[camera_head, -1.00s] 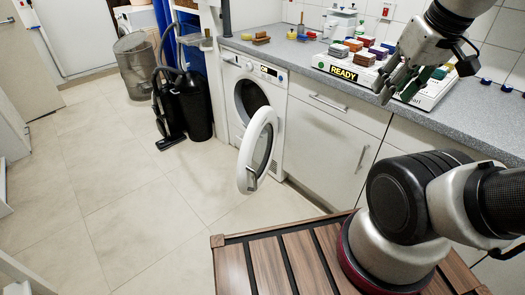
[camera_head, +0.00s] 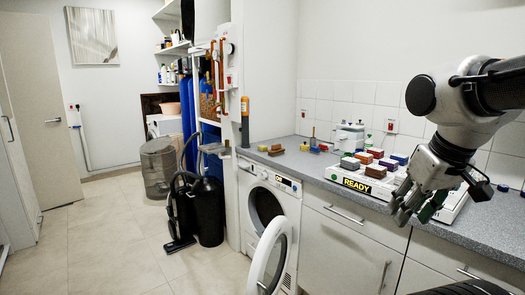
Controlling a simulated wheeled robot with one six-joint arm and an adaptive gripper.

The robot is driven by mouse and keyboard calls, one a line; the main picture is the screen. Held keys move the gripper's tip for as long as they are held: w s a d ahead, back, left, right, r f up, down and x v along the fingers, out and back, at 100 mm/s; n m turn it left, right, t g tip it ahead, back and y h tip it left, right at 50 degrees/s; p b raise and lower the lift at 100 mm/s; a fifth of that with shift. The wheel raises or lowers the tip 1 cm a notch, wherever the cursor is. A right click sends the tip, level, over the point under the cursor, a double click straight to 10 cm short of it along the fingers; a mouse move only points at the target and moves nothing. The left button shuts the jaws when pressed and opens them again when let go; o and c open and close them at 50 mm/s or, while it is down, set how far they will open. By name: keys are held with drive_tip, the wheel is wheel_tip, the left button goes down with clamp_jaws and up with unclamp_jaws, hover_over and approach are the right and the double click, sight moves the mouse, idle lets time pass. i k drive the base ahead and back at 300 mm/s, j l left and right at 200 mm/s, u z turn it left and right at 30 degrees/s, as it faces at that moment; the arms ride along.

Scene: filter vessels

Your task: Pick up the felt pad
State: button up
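No piece can be told for certain as the felt pad. The white tray marked READY (camera_head: 348,183) stands on the counter and holds several small coloured blocks. Among them are a brown one (camera_head: 376,171), a blue one (camera_head: 400,158), a red one (camera_head: 376,152) and a green-topped one (camera_head: 350,162). My gripper (camera_head: 416,209) hangs over the right part of the tray, fingers pointing down and apart, with no held object visible. A dark green piece (camera_head: 434,206) shows by its right finger; whether they touch is unclear. The arm hides much of the tray's right end.
A small yellow and brown block (camera_head: 276,150) lies on the counter (camera_head: 312,166) left of the tray. A dispenser (camera_head: 349,137) and green bottle (camera_head: 368,142) stand behind. The washing machine door (camera_head: 268,258) hangs open.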

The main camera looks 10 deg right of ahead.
sight(261, 148)
drive_tip(key=u, duration=0.85)
drive_tip(key=i+u, duration=0.4)
drive_tip(key=i, duration=3)
drive_tip(key=i+j+z, duration=0.15)
drive_tip(key=i+z, duration=0.3)
drive_tip(key=i+j+z, duration=0.4)
drive_tip(key=i, duration=0.15)
drive_tip(key=z, duration=2.9)
drive_tip(key=i+j, duration=0.05)
